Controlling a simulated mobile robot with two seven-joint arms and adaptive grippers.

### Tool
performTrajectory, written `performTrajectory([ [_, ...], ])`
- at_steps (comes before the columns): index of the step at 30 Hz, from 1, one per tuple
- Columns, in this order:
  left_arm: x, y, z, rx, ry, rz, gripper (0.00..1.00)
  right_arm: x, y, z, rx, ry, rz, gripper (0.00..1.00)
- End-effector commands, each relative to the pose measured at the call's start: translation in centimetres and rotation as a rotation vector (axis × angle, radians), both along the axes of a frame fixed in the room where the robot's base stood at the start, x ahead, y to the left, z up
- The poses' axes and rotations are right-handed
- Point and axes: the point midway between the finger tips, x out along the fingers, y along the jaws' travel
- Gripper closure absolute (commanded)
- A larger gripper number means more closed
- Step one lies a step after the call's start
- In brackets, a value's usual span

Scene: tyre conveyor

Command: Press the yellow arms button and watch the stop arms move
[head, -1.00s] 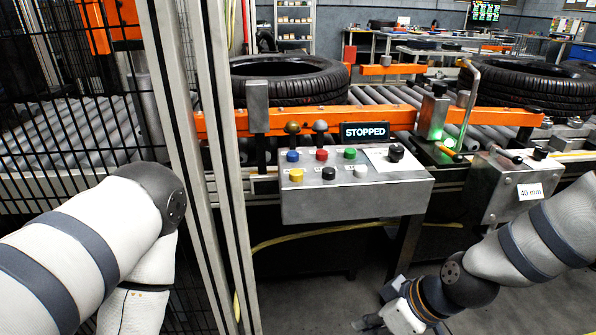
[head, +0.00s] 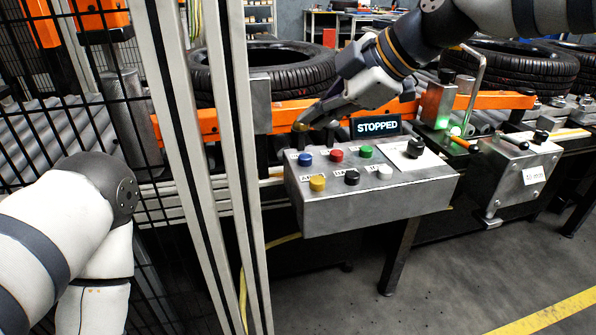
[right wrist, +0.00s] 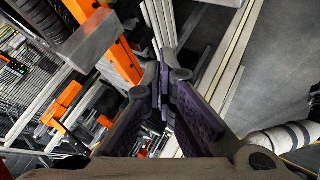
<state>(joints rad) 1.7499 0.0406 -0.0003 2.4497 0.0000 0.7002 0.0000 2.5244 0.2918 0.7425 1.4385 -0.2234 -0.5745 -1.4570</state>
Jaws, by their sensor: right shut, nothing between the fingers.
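The yellow button (head: 317,184) is at the front left of the grey control box (head: 375,205). Blue (head: 305,158), red (head: 337,155), green (head: 366,151), black (head: 352,177) and white (head: 385,172) buttons share its top. My right gripper (head: 303,124) is shut and empty, above and behind the box's left back corner, apart from the yellow button. In the right wrist view its fingers (right wrist: 162,80) meet, and no button can be made out. My left arm is at the left, its gripper out of view. Stop arms cannot be clearly told apart from the orange rails.
A display (head: 377,127) reads STOPPED. Tyres (head: 265,72) lie on the rollers behind the orange rail (head: 500,100). An aluminium post (head: 236,150) and mesh fence stand close left of the box. A lever unit (head: 515,170) stands to the right. The floor in front is clear.

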Motion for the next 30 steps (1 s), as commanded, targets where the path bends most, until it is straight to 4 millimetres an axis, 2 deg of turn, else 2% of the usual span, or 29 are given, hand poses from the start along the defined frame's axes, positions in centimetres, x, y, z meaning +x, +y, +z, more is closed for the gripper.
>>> performTrajectory([
  [9, 0.0, 0.0, 0.0, 0.000, 0.001, -0.001, 1.00, 0.0, 0.0, 0.1, 0.000, -0.001, 0.000, 1.00],
  [13, -0.1, 0.0, -0.1, 0.000, 0.004, -0.001, 1.00, 0.0, 0.0, -0.5, 0.000, 0.001, 0.001, 1.00],
  [24, -1.1, 0.0, -1.0, -0.001, 0.040, -0.001, 1.00, 0.0, 0.0, -6.0, 0.001, 0.006, 0.000, 1.00],
  [30, -1.5, 0.0, -1.3, 0.000, 0.053, 0.000, 1.00, 0.0, -0.1, -8.1, 0.000, 0.003, -0.001, 1.00],
])
